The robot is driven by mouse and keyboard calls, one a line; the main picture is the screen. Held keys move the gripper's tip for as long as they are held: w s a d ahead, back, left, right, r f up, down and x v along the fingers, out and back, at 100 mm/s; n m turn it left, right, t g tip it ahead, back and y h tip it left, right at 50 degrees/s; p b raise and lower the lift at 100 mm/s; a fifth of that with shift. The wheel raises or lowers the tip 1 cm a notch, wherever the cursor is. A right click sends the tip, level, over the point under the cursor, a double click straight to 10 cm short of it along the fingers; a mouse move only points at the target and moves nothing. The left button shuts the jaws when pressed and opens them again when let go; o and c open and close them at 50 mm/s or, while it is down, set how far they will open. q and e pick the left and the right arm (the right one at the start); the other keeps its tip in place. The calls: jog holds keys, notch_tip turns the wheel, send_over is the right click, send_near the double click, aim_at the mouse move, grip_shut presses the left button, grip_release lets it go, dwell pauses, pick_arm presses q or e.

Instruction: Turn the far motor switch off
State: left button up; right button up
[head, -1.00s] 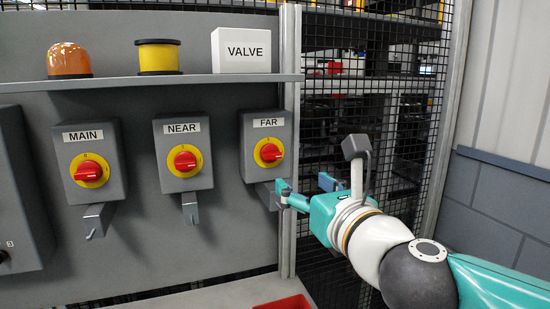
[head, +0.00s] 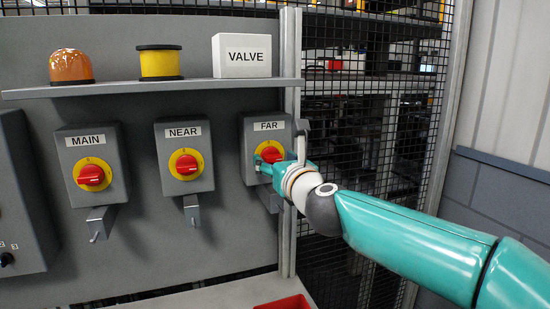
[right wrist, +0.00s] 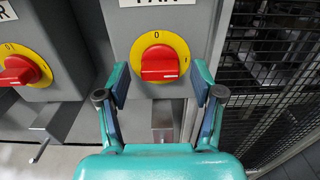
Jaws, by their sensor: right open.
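The far motor switch is a grey box (head: 252,136) labelled FAR with a red knob (head: 271,154) on a yellow disc. In the right wrist view its red knob (right wrist: 160,63) has its bar lying level, with a 0 mark above it on the yellow disc (right wrist: 158,41). My right gripper (right wrist: 160,88) is open, its two fingers apart on either side of the lower part of the switch, with nothing between them. In the head view the right gripper (head: 270,166) partly covers the knob and the box's lower right. The left gripper is not in view.
The NEAR switch (head: 184,163) and the MAIN switch (head: 91,174) stand to the left on the panel. A shelf (head: 200,83) runs above with an orange lamp, a yellow spool and a VALVE box. A metal post and wire mesh (head: 380,150) are right of the switch.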

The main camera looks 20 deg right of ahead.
jog(key=shift+w, duration=0.15)
jog(key=shift+c, duration=0.2)
jog(key=c, duration=1.1)
